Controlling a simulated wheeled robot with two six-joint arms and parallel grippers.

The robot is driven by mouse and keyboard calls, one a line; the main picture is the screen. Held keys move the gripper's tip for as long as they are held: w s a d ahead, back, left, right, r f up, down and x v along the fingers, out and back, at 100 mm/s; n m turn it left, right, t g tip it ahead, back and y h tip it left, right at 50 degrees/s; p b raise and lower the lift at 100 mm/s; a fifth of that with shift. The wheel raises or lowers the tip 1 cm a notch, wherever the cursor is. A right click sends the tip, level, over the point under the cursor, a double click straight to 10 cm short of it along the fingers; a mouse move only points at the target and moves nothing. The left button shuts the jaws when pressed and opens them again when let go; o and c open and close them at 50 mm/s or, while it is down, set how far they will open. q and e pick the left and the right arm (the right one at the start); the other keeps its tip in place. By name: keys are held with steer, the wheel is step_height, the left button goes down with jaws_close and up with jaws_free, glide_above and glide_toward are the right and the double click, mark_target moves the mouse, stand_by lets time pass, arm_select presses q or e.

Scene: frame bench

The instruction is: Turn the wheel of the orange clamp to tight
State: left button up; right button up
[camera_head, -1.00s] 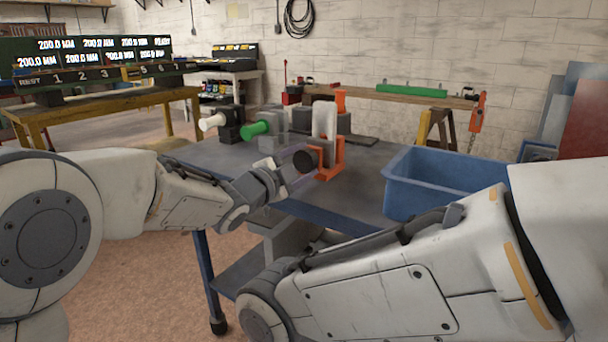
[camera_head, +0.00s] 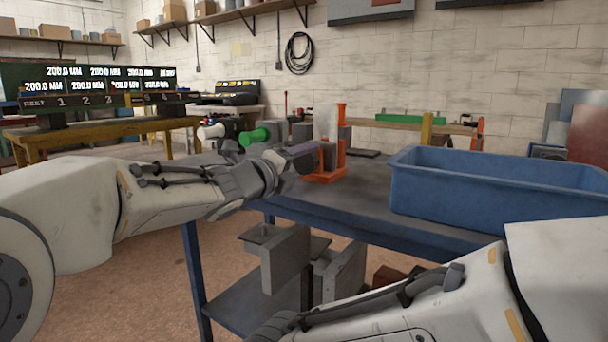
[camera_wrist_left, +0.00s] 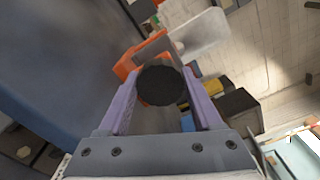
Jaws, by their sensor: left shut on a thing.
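The orange clamp (camera_head: 341,135) stands on the blue-edged bench in the head view, with a grey block in it. Its orange frame (camera_wrist_left: 128,66) also shows in the left wrist view. Its round dark wheel (camera_wrist_left: 162,86) faces the left wrist camera. My left gripper (camera_head: 303,150) reaches the clamp from the left. In the left wrist view its purple fingers (camera_wrist_left: 162,80) lie on both sides of the wheel, shut on it.
A green-handled clamp (camera_head: 254,137) and a white-handled one (camera_head: 211,131) stand left of the orange clamp. A blue bin (camera_head: 490,195) fills the bench's right side. Grey metal parts (camera_head: 285,260) are below the bench's front edge.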

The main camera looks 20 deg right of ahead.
arm_select(q)
steer(key=m+b, duration=0.3)
steer(key=m, duration=0.1)
steer(key=shift+f, duration=0.2)
steer(key=shift+r+m+b, duration=0.1)
steer(key=shift+m+b, duration=0.75)
steer(key=shift+m, duration=1.15)
steer(key=o, duration=1.4)
steer(key=shift+r, duration=0.1)
steer(key=shift+s+a, duration=0.1)
steer(key=shift+a, duration=0.05)
steer(key=v, duration=1)
